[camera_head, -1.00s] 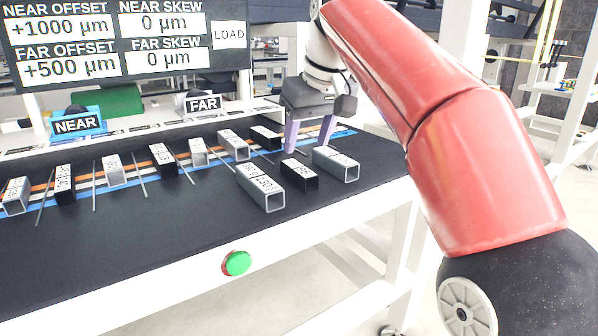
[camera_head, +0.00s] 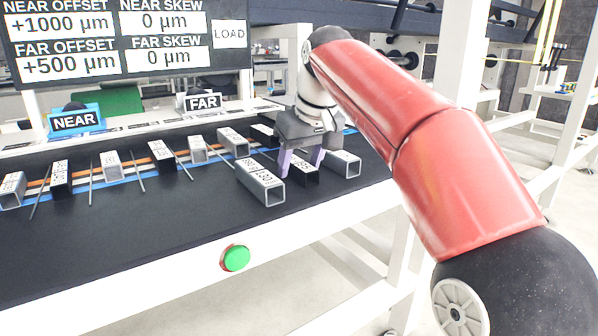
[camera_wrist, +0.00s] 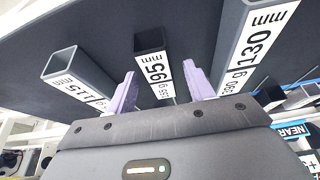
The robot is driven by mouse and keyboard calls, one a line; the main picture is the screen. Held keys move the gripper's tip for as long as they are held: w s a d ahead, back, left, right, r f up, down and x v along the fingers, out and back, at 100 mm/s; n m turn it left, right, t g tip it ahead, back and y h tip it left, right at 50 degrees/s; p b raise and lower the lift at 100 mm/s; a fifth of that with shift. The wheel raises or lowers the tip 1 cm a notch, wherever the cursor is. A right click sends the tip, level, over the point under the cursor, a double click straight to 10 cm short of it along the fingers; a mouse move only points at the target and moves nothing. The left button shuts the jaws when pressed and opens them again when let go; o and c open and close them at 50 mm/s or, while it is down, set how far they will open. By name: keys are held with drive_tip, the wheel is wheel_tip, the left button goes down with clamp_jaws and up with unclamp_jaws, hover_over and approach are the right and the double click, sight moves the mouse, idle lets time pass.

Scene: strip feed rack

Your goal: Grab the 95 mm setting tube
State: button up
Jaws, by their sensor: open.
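The 95 mm setting tube is a short black square tube with a white label (camera_wrist: 151,41). In the wrist view it lies between the two purple fingers of my open gripper (camera_wrist: 158,90), with its open end pointing away from my wrist. In the head view the black tube (camera_head: 304,177) is partly hidden behind my gripper (camera_head: 300,166), whose fingers reach down on either side of it. I cannot tell whether the fingers touch it.
A grey 130 mm tube (camera_wrist: 232,59) lies on one side and a grey 115 mm tube (camera_wrist: 77,76) on the other, both close to my fingers. Several more tubes and thin rods lie along the dark table (camera_head: 120,235). A green button (camera_head: 236,257) is on its front edge.

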drive_tip(key=shift+f, duration=0.25)
idle(0.3)
drive_tip(key=shift+c, duration=0.2)
drive_tip(key=c, duration=1.1)
